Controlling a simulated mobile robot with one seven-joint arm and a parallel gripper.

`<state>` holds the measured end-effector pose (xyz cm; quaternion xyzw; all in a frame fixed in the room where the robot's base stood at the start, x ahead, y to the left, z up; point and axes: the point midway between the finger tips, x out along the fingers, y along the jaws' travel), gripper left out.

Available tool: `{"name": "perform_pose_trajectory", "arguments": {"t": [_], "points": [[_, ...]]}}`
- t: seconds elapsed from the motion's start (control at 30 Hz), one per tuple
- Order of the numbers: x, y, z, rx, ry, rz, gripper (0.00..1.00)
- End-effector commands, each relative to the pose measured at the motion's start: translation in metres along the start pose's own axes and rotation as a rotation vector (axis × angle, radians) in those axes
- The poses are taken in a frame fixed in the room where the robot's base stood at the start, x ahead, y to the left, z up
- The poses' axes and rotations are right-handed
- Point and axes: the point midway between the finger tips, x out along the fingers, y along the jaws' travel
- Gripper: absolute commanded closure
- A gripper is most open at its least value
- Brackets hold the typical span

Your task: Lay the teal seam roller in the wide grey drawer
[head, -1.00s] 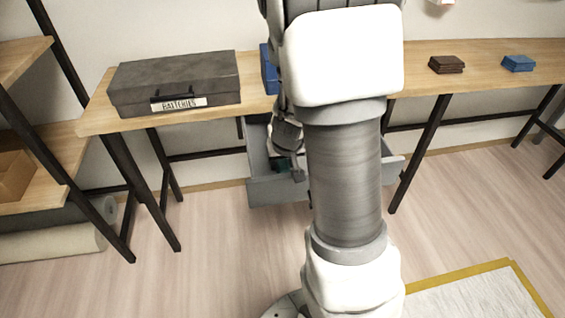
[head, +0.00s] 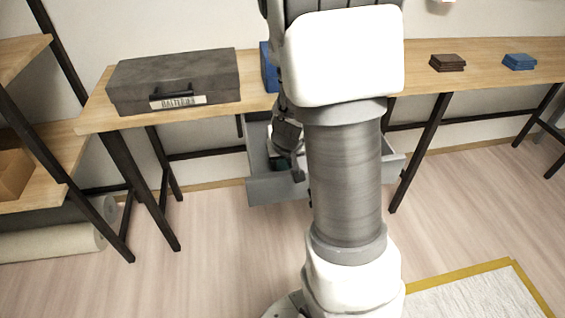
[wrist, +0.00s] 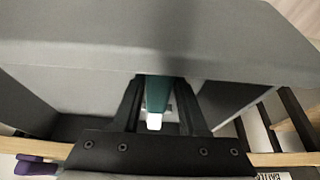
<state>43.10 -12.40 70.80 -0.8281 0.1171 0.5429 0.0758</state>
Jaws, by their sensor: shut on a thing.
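The wide grey drawer (head: 272,190) is pulled out below the table, and the upper part of my arm hides its middle. My gripper (wrist: 159,88) is shut on the teal seam roller (wrist: 157,94), which lies between its two black fingers. A white part of the roller shows near the palm. In the wrist view, the drawer's grey walls (wrist: 75,88) surround the fingers. In the head view, my gripper (head: 297,172) is inside the drawer's outline, and a bit of teal shows beside it. Whether the roller touches the drawer floor I cannot tell.
The wooden table (head: 420,75) stands above the drawer. On it are a grey batteries case (head: 175,78), a blue box (head: 268,68) partly behind my arm, brown pads (head: 447,62) and blue pads (head: 519,61). Black table legs (head: 420,150) flank the drawer. The floor in front is open.

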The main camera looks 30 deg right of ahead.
Motion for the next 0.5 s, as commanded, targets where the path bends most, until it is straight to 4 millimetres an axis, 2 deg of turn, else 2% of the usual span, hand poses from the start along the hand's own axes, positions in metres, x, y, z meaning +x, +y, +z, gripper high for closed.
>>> {"name": "perform_pose_trajectory", "arguments": {"t": [0.37,0.4,0.5], "points": [[0.0076,0.0001,0.0029,0.001,0.001,0.000,1.00],[0.0065,0.0000,0.0024,0.001,0.002,0.000,0.53],[0.0064,0.0000,0.0024,0.000,0.001,0.000,0.35]]}}
